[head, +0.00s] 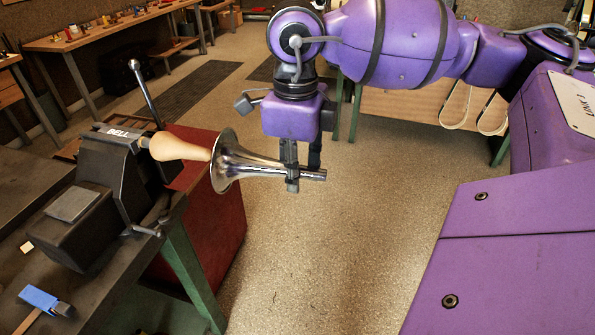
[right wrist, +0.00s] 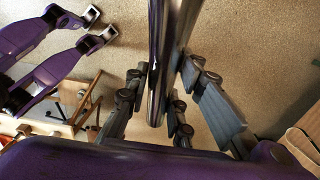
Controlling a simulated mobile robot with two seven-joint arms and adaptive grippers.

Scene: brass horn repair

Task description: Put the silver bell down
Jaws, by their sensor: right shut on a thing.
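The silver bell (head: 225,165) is a shiny flared horn piece. It lies roughly level in the air, its wide mouth facing left and its narrow tube pointing right. My right gripper (head: 291,181) is shut on the narrow tube from above. In the right wrist view the silver tube (right wrist: 157,75) runs between the fingers. A pale wooden mandrel (head: 178,148) sticks out of a dark vise marked BELL (head: 118,133). The mandrel's right end meets the bell's mouth; I cannot tell how far inside it reaches. My left gripper is not in view.
The vise stands on a dark bench (head: 95,285) at left, with a blue-and-dark tool (head: 44,300) near its front. A red cabinet (head: 205,215) is below the bell. Open speckled floor (head: 320,255) lies below the gripper. A workbench (head: 100,33) stands at the back.

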